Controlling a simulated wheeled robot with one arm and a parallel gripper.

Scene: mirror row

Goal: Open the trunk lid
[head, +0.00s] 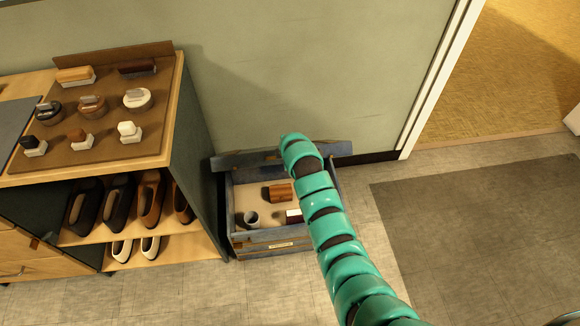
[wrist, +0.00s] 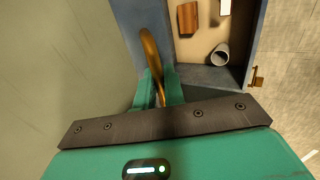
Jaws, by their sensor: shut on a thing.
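The trunk is a blue-grey wooden box (head: 255,240) on the floor against the wall. Its lid (head: 236,158) stands raised at the back, seen nearly edge-on, and the inside is open to view. In the wrist view my gripper (wrist: 158,78) is shut on a curved brown-gold handle (wrist: 149,45) beside the trunk's blue rim (wrist: 205,75). In the head view my teal arm covers the right part of the trunk and lid, and the fingers are hidden.
Inside the trunk are a brown wooden block (head: 280,193), a grey cup (head: 251,218) and a partly hidden white-topped item (head: 293,215). A shelf unit (head: 195,130) with shoes and brushes stands close at left. Floor and a dark mat (head: 480,220) lie clear at right.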

